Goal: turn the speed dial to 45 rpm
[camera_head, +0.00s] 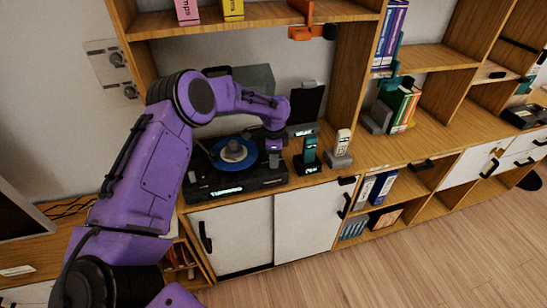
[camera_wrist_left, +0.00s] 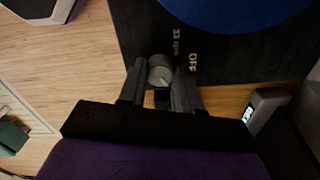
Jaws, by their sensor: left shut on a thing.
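The black turntable (camera_head: 235,186) stands on the wooden sideboard, with a blue record (camera_head: 222,160) on it and a lit label on its front. The left wrist view shows the turntable's dark top (camera_wrist_left: 145,35), with "33 rpm" and "OFF" printed by the round grey speed dial (camera_wrist_left: 160,66). My left gripper (camera_wrist_left: 160,78) is shut on the dial, one finger on each side. In the head view my left gripper (camera_head: 274,156) is at the turntable's right end and the dial is hidden. The 45 rpm mark and the dial's setting are not readable. My right gripper is not in view.
A dark green handset (camera_head: 309,150) in a cradle and a pale handset (camera_head: 342,144) stand just right of the turntable. Books (camera_head: 402,108) stand farther right. A shelf (camera_head: 255,24) hangs above my arm.

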